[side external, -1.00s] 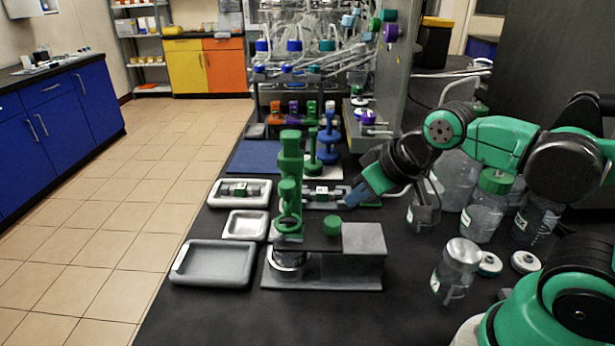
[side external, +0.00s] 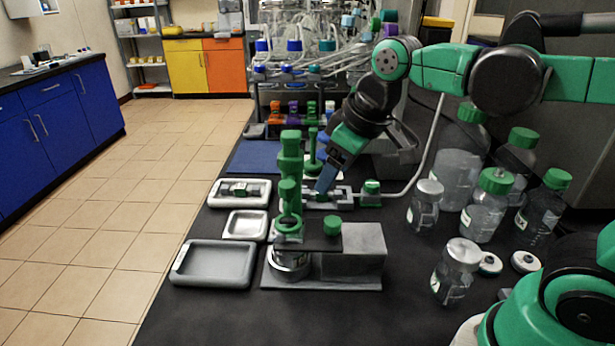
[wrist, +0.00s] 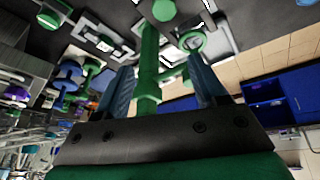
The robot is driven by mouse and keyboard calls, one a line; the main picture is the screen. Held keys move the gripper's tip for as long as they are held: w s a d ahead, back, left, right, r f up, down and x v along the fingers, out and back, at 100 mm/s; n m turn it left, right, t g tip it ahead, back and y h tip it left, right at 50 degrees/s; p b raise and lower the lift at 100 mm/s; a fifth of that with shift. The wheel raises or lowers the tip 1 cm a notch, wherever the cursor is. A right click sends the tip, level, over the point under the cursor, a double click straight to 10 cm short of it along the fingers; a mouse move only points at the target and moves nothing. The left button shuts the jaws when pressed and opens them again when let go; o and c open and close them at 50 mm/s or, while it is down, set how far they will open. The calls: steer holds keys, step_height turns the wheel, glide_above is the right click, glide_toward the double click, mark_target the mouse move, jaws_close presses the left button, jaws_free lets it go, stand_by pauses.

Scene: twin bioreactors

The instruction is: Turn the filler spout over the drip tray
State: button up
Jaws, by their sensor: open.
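The filler (side external: 290,160) is a green upright post with a green ring-shaped spout (side external: 289,222) low in front, above a round metal-and-glass jar on a grey base. In the wrist view the green post (wrist: 149,65) shows between my fingers, with the ring (wrist: 192,41) to its right. I take the grey shallow tray (side external: 212,263) left of the base as the drip tray; it looks empty. My gripper (side external: 324,186) points down, just right of the post in the side view. Its blue fingers are apart in the wrist view (wrist: 163,85); contact with the post cannot be told.
A green knob (side external: 332,225) sits on the base beside a grey block (side external: 363,243). A small white tray (side external: 245,225) and a tray with a fitting (side external: 240,192) stand left. Glass bottles (side external: 487,205) crowd the right. A tube fitting (side external: 371,190) lies behind the block.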

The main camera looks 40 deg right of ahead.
mark_target(287, 183)
steer(key=w+a+r+n+g, duration=0.1)
steer(key=w+a+n+g, duration=0.1)
steer(key=w+a+r+n+g, duration=0.1)
steer(key=w+a+r+n, duration=0.1)
steer(key=n, duration=0.1)
steer(key=shift+w+r+g, duration=0.2)
steer(key=shift+w+g, duration=0.15)
steer(key=shift+g, duration=0.05)
steer(key=shift+w+a+n+g, duration=0.3)
steer(key=shift+n+g, duration=0.1)
steer(key=shift+f, duration=2.7)
jaws_close()
